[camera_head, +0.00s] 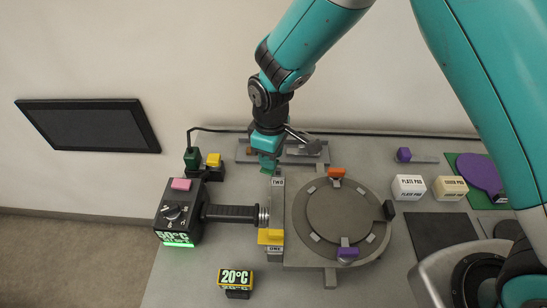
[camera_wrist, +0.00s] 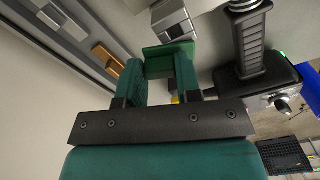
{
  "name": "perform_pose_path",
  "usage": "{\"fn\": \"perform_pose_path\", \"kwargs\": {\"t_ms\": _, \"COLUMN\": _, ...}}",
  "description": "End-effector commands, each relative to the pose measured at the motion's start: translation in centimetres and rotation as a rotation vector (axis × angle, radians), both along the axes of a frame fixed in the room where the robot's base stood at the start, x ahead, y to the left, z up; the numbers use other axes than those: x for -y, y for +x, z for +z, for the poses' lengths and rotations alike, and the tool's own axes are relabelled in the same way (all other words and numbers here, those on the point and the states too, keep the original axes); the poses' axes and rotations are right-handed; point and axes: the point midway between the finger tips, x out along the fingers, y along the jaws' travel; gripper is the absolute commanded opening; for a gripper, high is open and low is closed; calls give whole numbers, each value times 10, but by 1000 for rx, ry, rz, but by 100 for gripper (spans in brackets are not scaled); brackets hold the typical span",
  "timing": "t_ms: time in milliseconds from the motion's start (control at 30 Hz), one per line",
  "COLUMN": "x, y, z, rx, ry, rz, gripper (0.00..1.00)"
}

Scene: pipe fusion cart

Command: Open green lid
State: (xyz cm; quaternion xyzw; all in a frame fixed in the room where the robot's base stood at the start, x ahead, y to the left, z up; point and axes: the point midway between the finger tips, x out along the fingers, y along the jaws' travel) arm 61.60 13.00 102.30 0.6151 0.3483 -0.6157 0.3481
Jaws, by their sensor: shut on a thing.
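My gripper (camera_head: 268,157) is at the far end of a grey bar (camera_head: 278,190) beside the round grey plate. In the wrist view, its two green fingers (camera_wrist: 168,78) are closed on a green block (camera_wrist: 168,52), which I take as the green lid's grip. The block shows just below the fingers in the head view, close to the bar's far end. The fingers partly hide it. I cannot tell whether the lid is raised. A yellow block (camera_head: 270,237) sits at the bar's near end.
A round grey plate (camera_head: 340,214) with orange and purple blocks stands right of the bar. A black heater box (camera_head: 180,212) with a handle lies left. A 20°C block (camera_head: 237,280) stands in front. A grey rail (camera_head: 300,152) lies behind. White and cream pads are right.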

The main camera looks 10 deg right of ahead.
Motion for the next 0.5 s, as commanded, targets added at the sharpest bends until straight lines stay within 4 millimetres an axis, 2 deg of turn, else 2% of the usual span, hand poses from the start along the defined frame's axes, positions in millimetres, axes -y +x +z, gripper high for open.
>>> {"fn": "perform_pose_path", "kwargs": {"t_ms": 200, "x": -5, "y": 3, "z": 0, "rx": 4, "ry": 0, "rz": 189, "gripper": 8}}
{"fn": "perform_pose_path", "kwargs": {"t_ms": 500, "x": -10, "y": 5, "z": 1, "rx": 4, "ry": 1, "rz": 380, "gripper": 8}}
